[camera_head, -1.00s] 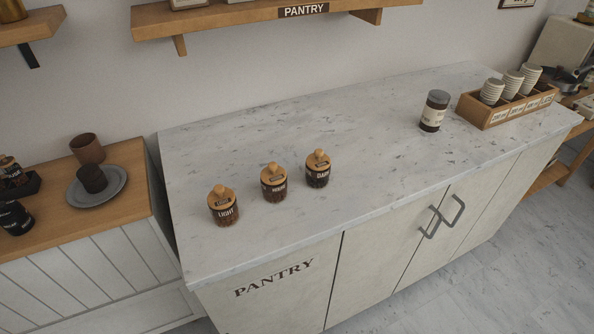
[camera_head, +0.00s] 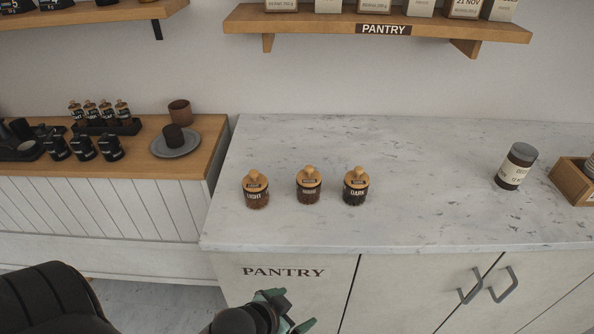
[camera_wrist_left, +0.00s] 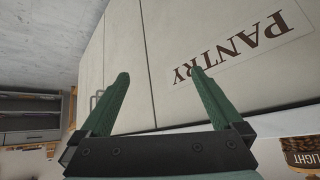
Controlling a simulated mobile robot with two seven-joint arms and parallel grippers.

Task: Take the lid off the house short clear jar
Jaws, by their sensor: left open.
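Three short clear jars with dark contents and round wooden lids stand in a row on the marble counter. The house jar (camera_head: 308,192) is the middle one; its small label is hard to read. Its knobbed lid (camera_head: 309,175) is on. The light jar (camera_head: 256,194) is to its left and the dark jar (camera_head: 355,191) to its right. My left gripper (camera_head: 290,311) is low in front of the cabinet, below the counter's front edge and apart from the jars. In the left wrist view its green fingers (camera_wrist_left: 160,76) are spread and empty. My right gripper is not in view.
The marble counter (camera_head: 430,185) is clear around the jars. A dark-lidded canister (camera_head: 515,166) and a wooden box (camera_head: 572,183) stand at right. The cabinet front has handles (camera_head: 503,285). A pantry shelf (camera_head: 330,24) hangs above. A side counter (camera_head: 205,140) stands at left.

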